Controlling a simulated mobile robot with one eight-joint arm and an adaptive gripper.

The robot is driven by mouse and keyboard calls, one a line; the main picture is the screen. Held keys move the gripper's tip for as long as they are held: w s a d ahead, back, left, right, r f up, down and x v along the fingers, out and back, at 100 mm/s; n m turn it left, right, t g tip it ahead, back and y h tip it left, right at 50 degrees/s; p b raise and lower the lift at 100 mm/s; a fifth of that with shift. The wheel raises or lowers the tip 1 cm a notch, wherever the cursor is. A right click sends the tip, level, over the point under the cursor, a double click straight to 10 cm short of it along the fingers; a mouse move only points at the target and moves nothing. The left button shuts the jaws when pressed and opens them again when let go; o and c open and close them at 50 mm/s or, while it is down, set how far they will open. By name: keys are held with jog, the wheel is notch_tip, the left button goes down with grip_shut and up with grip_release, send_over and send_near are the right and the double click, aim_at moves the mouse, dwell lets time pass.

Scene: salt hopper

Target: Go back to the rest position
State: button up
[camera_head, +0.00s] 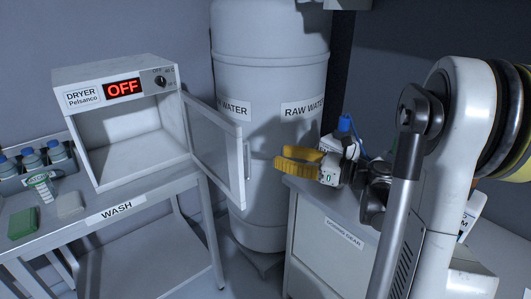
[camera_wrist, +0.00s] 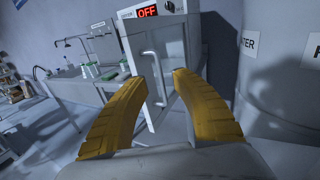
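My gripper (camera_head: 283,160) has yellow ridged fingers and shows at the centre right of the head view, in front of the raw water tank. In the wrist view my gripper (camera_wrist: 158,84) has its two fingers spread apart with nothing between them. Beyond the fingers, the wrist view shows the white dryer door (camera_wrist: 158,60) with its bar handle. The task names no object to handle.
The dryer (camera_head: 125,115) reads OFF; its door (camera_head: 217,150) stands open towards the tank (camera_head: 270,120). Bottles (camera_head: 32,160), a green block (camera_head: 22,223) and a pale block (camera_head: 69,205) are on the wash bench (camera_head: 150,198). A cabinet (camera_head: 325,235) stands below my arm.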

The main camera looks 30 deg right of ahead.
jog(key=shift+v, duration=0.8)
jog(key=w+r+m+t+h, duration=0.2)
jog(key=r+m+t+h, duration=0.2)
jog(key=r+m+h, duration=0.5)
jog(key=w+r+m+t+h, duration=0.3)
jog(key=r+m, duration=0.5)
jog(key=m, duration=0.4)
jog(key=s+a+f+m+g, duration=0.7)
jog(key=s+a+f+m, duration=0.1)
jog(key=s+f+m, duration=0.3)
jog(key=s+a+f+m+g+y, duration=0.1)
jog(key=s+a+f+m+g, duration=0.6)
jog(key=s+a+f+m, duration=0.2)
notch_tip(320, 180, down, 4)
jog(key=s+m, duration=0.2)
jog(key=shift+s+m, duration=0.15)
jog(key=shift+m, duration=0.15)
